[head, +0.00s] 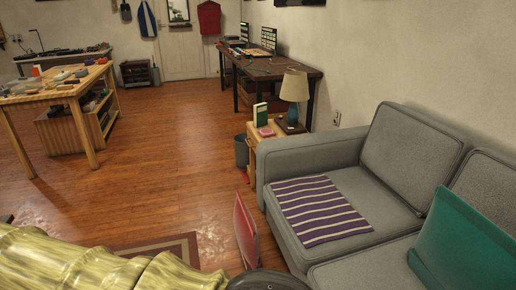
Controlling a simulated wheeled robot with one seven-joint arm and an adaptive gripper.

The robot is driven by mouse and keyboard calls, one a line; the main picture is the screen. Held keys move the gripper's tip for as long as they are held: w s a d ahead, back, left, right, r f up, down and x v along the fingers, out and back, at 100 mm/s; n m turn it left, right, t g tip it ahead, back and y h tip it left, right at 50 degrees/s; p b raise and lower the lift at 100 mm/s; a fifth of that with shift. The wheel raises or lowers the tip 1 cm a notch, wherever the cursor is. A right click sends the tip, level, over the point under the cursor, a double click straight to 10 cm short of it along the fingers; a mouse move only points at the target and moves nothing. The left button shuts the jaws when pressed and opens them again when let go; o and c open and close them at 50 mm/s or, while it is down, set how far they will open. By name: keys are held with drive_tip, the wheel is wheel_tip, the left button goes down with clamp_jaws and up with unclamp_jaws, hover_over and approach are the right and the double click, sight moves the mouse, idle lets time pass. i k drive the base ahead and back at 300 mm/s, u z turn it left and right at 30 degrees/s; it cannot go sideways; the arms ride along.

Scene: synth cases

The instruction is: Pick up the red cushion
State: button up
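The red cushion (245,232) shows in the head view at the bottom middle, just left of the grey sofa's front. It is seen nearly edge-on, upright and slightly tilted, with a pinkish-red face and a darker red edge. Its lower end runs down to a dark rounded shape at the bottom edge of the picture, so what bears it is hidden. I cannot tell whether it touches the sofa. No gripper fingers can be made out, so I cannot see whether anything holds the cushion.
The grey sofa (355,183) fills the right, with a purple striped cloth (318,208) and a teal cushion (468,240) on it. A side table (262,142) with a lamp (294,88) stands behind it. Open wooden floor lies at centre left, before a wooden table (45,97).

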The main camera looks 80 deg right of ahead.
sight(246, 232)
drive_tip(key=z, duration=1.85)
drive_tip(key=i, duration=0.95)
drive_tip(key=u, duration=0.1)
